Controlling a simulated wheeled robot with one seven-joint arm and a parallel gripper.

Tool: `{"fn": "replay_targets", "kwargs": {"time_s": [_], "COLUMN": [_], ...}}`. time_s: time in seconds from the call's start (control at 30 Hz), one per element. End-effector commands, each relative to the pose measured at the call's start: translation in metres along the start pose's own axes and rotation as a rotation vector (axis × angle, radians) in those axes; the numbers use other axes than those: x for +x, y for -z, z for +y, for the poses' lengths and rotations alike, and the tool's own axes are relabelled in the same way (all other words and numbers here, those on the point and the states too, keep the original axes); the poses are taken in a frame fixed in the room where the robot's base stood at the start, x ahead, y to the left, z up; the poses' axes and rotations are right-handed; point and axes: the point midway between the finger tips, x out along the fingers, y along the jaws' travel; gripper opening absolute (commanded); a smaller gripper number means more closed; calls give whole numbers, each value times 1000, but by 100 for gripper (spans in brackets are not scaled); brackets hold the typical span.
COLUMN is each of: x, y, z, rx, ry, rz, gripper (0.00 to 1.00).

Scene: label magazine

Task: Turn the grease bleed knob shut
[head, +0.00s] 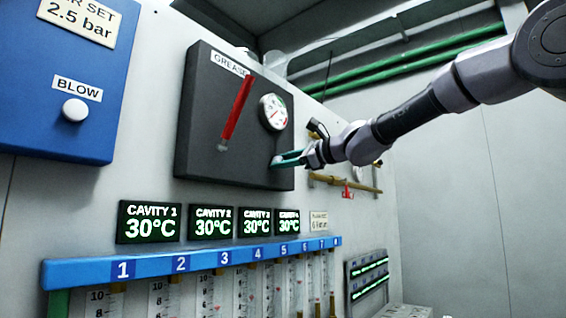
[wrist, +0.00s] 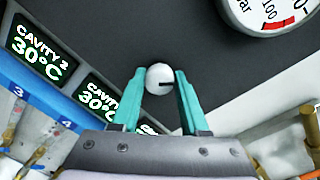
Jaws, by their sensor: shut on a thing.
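The grease bleed knob is the small round white knob (wrist: 159,78) with a dark slot mark, on the dark grease panel (head: 205,125). My gripper (wrist: 158,82) has its two teal fingers on either side of the knob, shut on it. In the wrist view the slot mark points right, towards one finger.
On the panel are a red lever (head: 237,113) and a round gauge (head: 273,112). Below are green temperature displays (head: 150,221) and a blue numbered rail (head: 190,262) over flow tubes. Brass pipework with a red valve handle (head: 347,190) lies right of the panel. Open space lies further right.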

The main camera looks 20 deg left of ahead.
Motion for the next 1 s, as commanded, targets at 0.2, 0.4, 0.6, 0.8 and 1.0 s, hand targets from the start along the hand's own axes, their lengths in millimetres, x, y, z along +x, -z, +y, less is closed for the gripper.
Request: {"fn": "replay_targets", "kwargs": {"time_s": [0.2, 0.4, 0.6, 0.8, 1.0], "x": [0, 0, 0, 0, 1], "y": [1, 1, 2, 2, 2], "z": [2, 3, 3, 4, 4], "rx": [-205, -380, -524, -620, -669], "ry": [-2, -1, 1, 1, 1], "rz": [14, 24, 34, 38, 41], "gripper": [0, 0, 0, 0, 0]}}
